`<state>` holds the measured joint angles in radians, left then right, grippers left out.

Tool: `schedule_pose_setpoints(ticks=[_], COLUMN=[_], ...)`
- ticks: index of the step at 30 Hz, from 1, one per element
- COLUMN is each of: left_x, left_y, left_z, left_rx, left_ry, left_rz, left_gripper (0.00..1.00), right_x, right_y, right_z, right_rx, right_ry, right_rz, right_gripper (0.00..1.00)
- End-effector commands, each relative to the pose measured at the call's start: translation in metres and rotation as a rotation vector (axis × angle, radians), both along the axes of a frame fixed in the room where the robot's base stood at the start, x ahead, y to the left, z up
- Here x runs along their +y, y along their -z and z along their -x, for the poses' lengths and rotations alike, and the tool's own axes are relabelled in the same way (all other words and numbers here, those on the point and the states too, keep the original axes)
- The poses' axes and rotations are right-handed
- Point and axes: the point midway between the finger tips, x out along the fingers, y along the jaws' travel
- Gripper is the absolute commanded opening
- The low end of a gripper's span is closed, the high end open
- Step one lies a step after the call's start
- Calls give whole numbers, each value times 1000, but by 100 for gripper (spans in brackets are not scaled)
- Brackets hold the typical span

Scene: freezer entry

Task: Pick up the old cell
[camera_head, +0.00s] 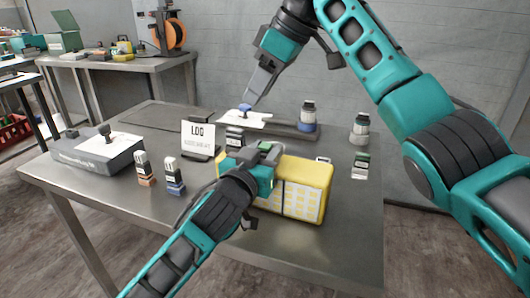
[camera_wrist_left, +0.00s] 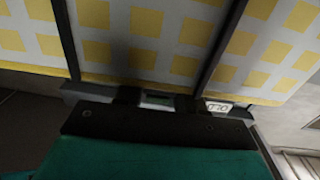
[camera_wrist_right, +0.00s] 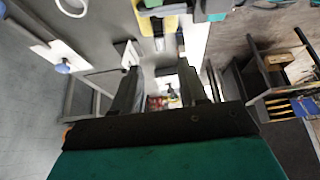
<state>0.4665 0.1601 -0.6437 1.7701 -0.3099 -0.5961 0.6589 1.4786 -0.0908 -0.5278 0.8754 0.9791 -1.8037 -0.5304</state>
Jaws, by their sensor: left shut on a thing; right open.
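A yellow block (camera_head: 307,172) with a white, yellow-squared face stands near the front right of the table; I cannot tell for certain that it is the old cell. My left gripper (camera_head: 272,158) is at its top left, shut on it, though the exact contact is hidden. My right gripper (camera_head: 250,100) is open and hangs close to a blue knob (camera_head: 245,108) on a white plate. In the right wrist view this knob (camera_wrist_right: 62,67) lies left of the open fingers.
A LOG sign (camera_head: 198,138) stands left of the block. Two small bottles (camera_head: 174,178) are at the front, and a grey box (camera_head: 95,152) at the left. More bottles (camera_head: 308,117) stand at the back right. A second table (camera_head: 115,62) is behind left.

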Motion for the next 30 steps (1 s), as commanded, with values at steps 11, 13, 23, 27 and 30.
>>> schedule_pose_setpoints(ticks=[11, 13, 23, 27, 30], left_x=[0, 0, 0, 0, 0], left_y=[0, 0, 0, 0, 0], left_z=[0, 0, 0, 0, 0], left_rx=[1, 1, 1, 1, 1], left_ry=[0, 0, 0, 0, 0], left_rz=[0, 0, 0, 0, 0], left_gripper=[0, 0, 0, 0, 0], right_x=[1, 2, 22, 32, 40], right_y=[1, 4, 34, 44, 49], right_z=[0, 1, 14, 21, 28], right_rx=[1, 6, -27, -111, -190], right_ry=[9, 35, 480, 721, 887], right_rz=[7, 24, 241, 287, 286], right_gripper=[53, 53, 53, 53, 53])
